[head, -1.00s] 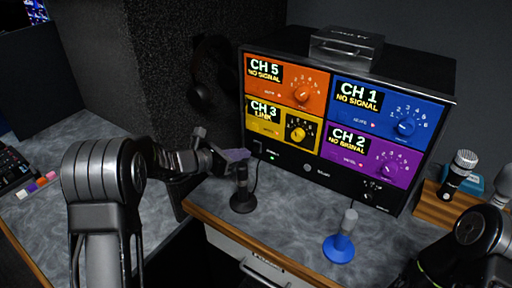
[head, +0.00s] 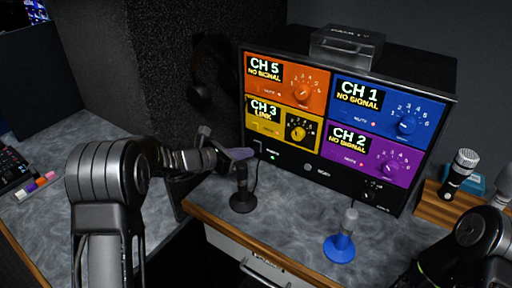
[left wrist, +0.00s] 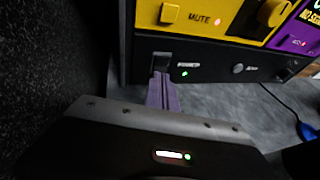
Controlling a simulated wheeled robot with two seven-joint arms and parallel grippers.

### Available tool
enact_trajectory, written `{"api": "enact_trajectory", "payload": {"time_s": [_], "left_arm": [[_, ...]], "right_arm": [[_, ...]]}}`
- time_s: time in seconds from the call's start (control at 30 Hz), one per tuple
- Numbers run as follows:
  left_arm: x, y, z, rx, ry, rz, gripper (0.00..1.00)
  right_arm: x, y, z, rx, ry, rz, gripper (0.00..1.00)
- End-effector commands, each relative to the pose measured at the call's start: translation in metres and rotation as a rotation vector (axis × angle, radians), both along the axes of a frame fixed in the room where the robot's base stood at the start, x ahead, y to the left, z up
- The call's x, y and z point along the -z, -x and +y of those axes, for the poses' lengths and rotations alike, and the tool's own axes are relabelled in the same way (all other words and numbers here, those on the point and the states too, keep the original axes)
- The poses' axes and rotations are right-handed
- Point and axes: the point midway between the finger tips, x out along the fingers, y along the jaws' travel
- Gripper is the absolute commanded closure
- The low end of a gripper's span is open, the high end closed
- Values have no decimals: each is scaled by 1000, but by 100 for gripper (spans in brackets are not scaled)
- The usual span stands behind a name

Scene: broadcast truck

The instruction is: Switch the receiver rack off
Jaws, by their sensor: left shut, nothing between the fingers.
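The receiver rack (head: 318,172) is a black box with orange, blue, yellow and purple channel panels, standing on the counter. Its power switch (left wrist: 159,60) is at the lower left of the front, with a lit green light (left wrist: 185,73) beside it. My left gripper (head: 245,154) is shut and empty, its purple fingertips at the lower left of the rack. In the left wrist view the fingertips (left wrist: 162,80) are right at the power switch and partly cover it; I cannot tell whether they touch. My right gripper is not visible; only part of that arm shows at lower right.
A black microphone on a stand (head: 242,190) is just below my left gripper. A blue-based microphone (head: 340,246) stands on the counter in front. A wooden holder (head: 446,203) with a microphone is at the right. A case (head: 346,46) sits on top of the rack.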

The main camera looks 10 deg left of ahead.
Motion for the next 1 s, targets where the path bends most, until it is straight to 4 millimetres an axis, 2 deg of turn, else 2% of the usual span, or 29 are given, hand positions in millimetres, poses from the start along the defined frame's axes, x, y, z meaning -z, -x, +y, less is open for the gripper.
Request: {"api": "enact_trajectory", "payload": {"time_s": [1.0], "left_arm": [[5, -11, -9, 1, 0, 0, 100]], "right_arm": [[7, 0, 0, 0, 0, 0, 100]]}}
